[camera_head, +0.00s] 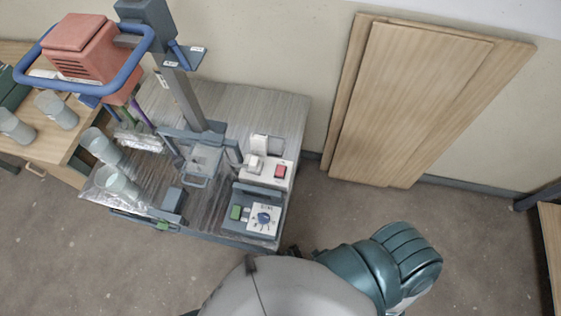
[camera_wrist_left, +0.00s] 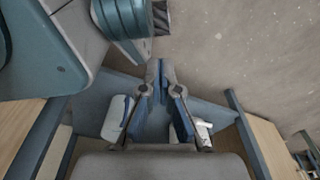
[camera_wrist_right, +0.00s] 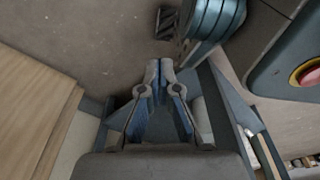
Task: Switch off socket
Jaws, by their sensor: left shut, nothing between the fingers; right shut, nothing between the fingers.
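A white socket box (camera_head: 255,175) with a red rocker switch (camera_head: 280,171) and a pale plug-like part (camera_head: 254,163) sits at the right of the metal-topped bench in the head view. I cannot tell the switch's position. Neither gripper shows in the head view. My left gripper (camera_wrist_left: 160,66) is shut and empty in the left wrist view, pointing towards the floor. My right gripper (camera_wrist_right: 160,66) is shut and empty in the right wrist view. The socket is in neither wrist view, so both grippers are apart from it.
A control box with a green button (camera_head: 236,212) and a dial (camera_head: 264,218) stands in front of the socket. A mixer with a red motor (camera_head: 80,47) and blue handle rises at left, near several translucent cups (camera_head: 102,145). Wooden boards (camera_head: 415,100) lean on the wall.

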